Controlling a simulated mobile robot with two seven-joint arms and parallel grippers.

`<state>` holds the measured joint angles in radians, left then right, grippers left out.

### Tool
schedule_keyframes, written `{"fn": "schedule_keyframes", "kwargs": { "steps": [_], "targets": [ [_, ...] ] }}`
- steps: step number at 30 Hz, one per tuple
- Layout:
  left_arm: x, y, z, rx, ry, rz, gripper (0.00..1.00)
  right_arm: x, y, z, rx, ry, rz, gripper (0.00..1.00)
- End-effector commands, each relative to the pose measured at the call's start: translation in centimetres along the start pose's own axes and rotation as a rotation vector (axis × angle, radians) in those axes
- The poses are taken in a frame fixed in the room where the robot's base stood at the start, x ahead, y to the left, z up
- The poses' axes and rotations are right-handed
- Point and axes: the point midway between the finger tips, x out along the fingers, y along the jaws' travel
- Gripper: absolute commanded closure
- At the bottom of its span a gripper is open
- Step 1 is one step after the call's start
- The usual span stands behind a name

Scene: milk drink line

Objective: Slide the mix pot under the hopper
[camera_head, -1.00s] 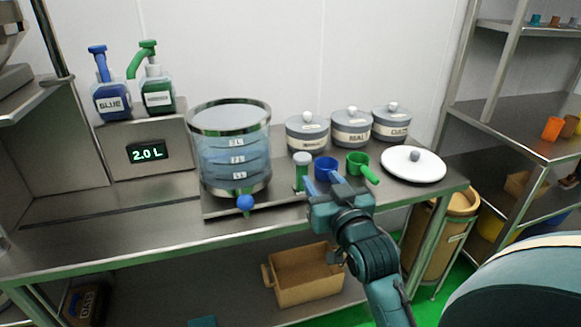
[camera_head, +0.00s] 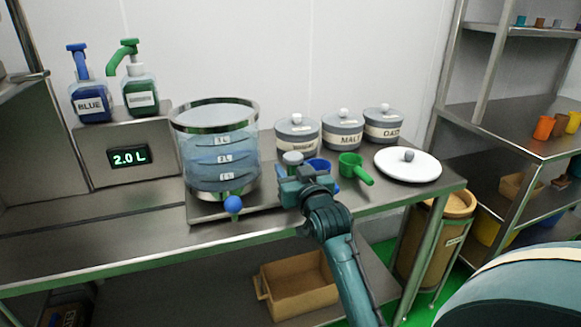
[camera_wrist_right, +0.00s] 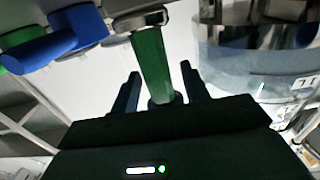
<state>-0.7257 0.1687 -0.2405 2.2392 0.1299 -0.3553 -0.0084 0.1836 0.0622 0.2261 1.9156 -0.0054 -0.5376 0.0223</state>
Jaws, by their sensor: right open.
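The mix pot (camera_head: 218,150) is a large clear pot with a steel rim, litre marks and a blue knob low at its front. It stands upright on a flat steel plate on the bench and also shows at the right of the right wrist view (camera_wrist_right: 245,70). My right gripper (camera_head: 300,180) is just right of the pot, apart from it. Its open fingers (camera_wrist_right: 160,88) are either side of a green cylinder (camera_wrist_right: 152,62) with a grey cap (camera_head: 292,158); contact cannot be told. I cannot make out a hopper clearly. My left gripper is out of view.
A blue scoop (camera_head: 319,165) and green scoop (camera_head: 352,167) sit right of the gripper. Lidded jars (camera_head: 342,131) stand behind, with a white lid (camera_head: 408,168) at right. Left of the pot is a steel box (camera_head: 125,175) reading 2.0 L, bearing pump bottles (camera_head: 141,98).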

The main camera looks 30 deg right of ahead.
Motion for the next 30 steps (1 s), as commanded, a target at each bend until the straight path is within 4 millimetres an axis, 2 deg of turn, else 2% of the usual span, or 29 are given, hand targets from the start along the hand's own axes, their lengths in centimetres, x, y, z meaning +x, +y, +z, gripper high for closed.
{"fn": "schedule_keyframes", "kwargs": {
  "steps": [6,15,30],
  "targets": [
    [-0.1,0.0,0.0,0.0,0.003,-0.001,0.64,1.7,0.0,0.0,0.001,0.001,-0.001,0.55],
    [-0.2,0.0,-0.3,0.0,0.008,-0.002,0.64,1.9,0.0,0.0,0.001,0.0,-0.001,0.55],
    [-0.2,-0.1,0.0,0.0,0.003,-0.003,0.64,1.8,0.0,0.0,0.001,0.0,-0.001,0.96]
  ]
}}
